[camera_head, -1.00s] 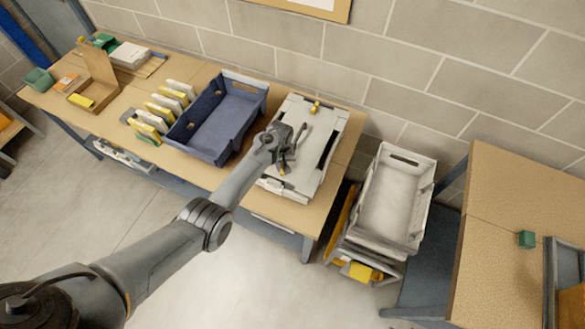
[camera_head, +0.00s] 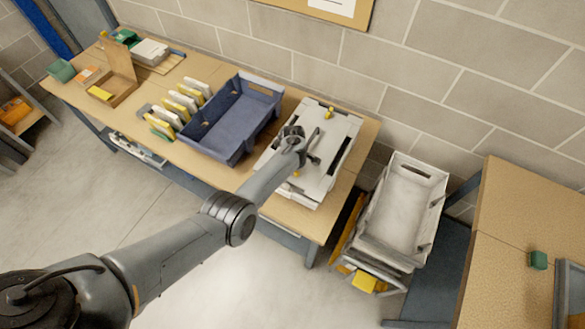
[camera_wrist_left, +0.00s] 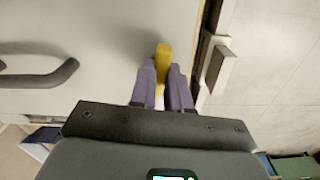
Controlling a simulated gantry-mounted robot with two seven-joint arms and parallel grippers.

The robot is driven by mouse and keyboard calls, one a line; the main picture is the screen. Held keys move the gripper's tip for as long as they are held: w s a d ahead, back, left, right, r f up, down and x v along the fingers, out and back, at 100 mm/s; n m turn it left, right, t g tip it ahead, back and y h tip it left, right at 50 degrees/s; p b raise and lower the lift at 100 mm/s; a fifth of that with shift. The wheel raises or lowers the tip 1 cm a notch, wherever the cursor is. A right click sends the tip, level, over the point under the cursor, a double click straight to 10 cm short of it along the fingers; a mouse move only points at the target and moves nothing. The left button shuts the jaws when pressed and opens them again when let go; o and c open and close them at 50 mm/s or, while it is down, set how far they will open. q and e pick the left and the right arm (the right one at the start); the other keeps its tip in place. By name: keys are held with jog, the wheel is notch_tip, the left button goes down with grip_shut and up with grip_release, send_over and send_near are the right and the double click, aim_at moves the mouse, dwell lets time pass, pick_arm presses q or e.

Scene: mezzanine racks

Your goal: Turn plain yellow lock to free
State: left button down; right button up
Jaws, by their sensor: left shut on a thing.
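A white case (camera_head: 332,128) with a dark handle lies on the wooden table; the handle (camera_wrist_left: 40,76) shows at the left of the wrist view. A yellow lock (camera_wrist_left: 163,55) sits near the case's edge. My left gripper (camera_wrist_left: 164,73) is shut on this lock, one purple-grey finger on each side, hiding its lower part. In the head view the lock (camera_head: 296,173) is a small yellow spot just below my left gripper (camera_head: 297,165). A second yellow lock (camera_head: 329,113) is on the case's far edge. Markings on either are too small to tell. My right gripper is not in view.
A blue bin (camera_head: 237,117) stands left of the case, beside several yellow and white upright items (camera_head: 183,102). A white crate (camera_head: 403,207) is to the right, below table height. A block wall is behind. Another table (camera_head: 505,230) stands at right.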

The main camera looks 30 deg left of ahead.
pick_arm(q)
jog(key=shift+n, duration=0.8)
jog(key=c, duration=1.1)
grip_release()
jog(key=shift+r, duration=0.1)
jog(key=shift+r, duration=0.3)
jog(key=shift+r+p, duration=1.45)
jog(key=shift+r, duration=3.55)
